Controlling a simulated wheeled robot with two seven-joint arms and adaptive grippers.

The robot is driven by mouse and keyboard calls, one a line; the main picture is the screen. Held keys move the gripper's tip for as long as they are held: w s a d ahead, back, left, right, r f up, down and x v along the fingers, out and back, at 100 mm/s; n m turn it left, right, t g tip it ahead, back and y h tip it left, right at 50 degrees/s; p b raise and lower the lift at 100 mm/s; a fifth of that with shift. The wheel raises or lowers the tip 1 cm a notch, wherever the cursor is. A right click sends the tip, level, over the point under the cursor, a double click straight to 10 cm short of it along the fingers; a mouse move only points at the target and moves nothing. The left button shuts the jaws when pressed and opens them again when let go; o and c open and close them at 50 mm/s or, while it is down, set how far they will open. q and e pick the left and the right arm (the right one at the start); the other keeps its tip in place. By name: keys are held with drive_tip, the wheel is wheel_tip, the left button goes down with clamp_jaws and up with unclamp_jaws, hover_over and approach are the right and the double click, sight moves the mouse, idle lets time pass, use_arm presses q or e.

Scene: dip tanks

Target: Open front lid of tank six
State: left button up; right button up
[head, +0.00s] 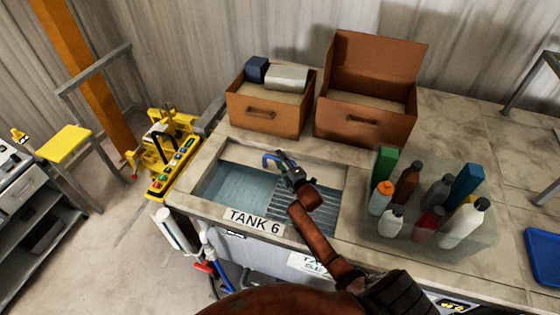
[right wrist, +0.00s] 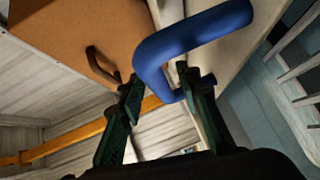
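Tank 6 (head: 257,222) is sunk in the grey counter, its front marked with a white label. Its left part shows a smooth blue-teal surface (head: 232,187), its right part a slatted one (head: 312,210). A blue bar handle (head: 269,158) stands at the tank's far side and shows large in the right wrist view (right wrist: 195,40). My right gripper (head: 287,166) is at this handle. In the right wrist view its fingers (right wrist: 160,85) are apart, with the bent end of the handle between their tips. A firm grip does not show. My left gripper is out of view.
Two brown boxes (head: 263,118) (head: 365,127) stand behind the tank, the right one with its lid raised. Several bottles (head: 407,185) stand in a clear tray to the right. A yellow control panel (head: 172,170) is at the left edge. A blue tray (head: 543,255) lies far right.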

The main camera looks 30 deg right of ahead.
drive_tip(key=shift+c, duration=0.5)
clamp_jaws()
